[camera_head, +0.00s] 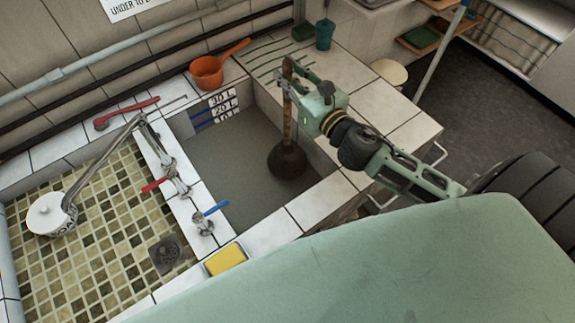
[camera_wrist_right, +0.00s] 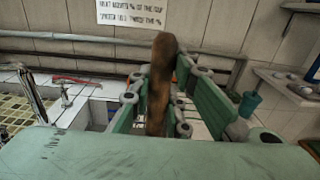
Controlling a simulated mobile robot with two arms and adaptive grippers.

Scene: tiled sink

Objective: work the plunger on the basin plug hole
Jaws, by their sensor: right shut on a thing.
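The plunger (camera_head: 288,158) stands nearly upright in the grey basin (camera_head: 226,165), its dark rubber cup low at the basin's right side. My right gripper (camera_head: 288,88) is shut on the upper part of its wooden handle. The handle (camera_wrist_right: 160,85) also shows between the fingers in the right wrist view. The basin holds murky grey water or has a grey floor; I cannot tell which. The plug hole of this basin is hidden, so I cannot tell whether the cup covers it. My left gripper is not in view.
Taps (camera_head: 203,222) stand on the divider. An orange pan (camera_head: 208,72), a red wrench-like tool (camera_head: 126,112) and a yellow sponge (camera_head: 226,260) sit on the rim.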

